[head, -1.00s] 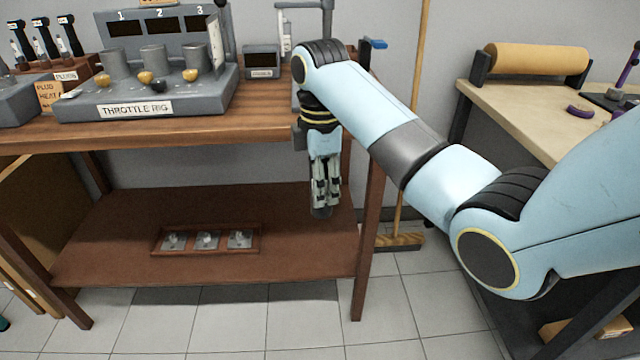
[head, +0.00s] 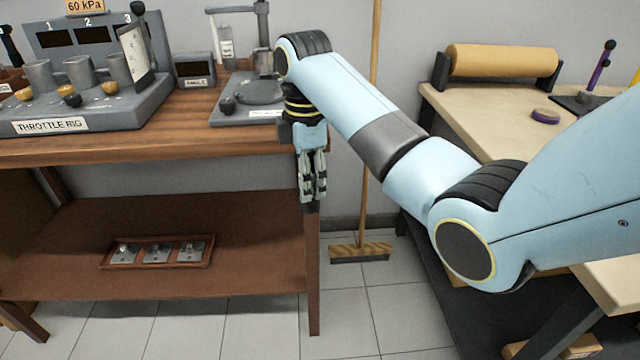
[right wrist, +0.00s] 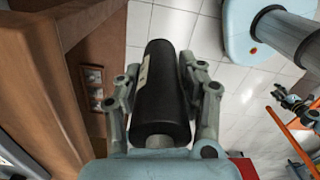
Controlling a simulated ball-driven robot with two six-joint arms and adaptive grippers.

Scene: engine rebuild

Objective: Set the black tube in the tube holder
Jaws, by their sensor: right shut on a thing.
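My right gripper (head: 312,198) points down in front of the right end of the wooden bench. In the right wrist view the black tube (right wrist: 160,100) lies between the two fingers of the gripper (right wrist: 162,85), which is shut on it. The tube has a pale label on its side. In the head view the tube is mostly hidden by the fingers, with only a dark end below them. I cannot make out a tube holder for certain in these views.
The bench (head: 190,141) carries a throttle rig (head: 100,110) and a grey stand (head: 240,115). A tray of small parts (head: 125,265) lies on the lower shelf (head: 70,230). A broom (head: 365,200) leans behind my arm. A pale table (head: 480,105) with a brown roll (head: 500,60) stands at right.

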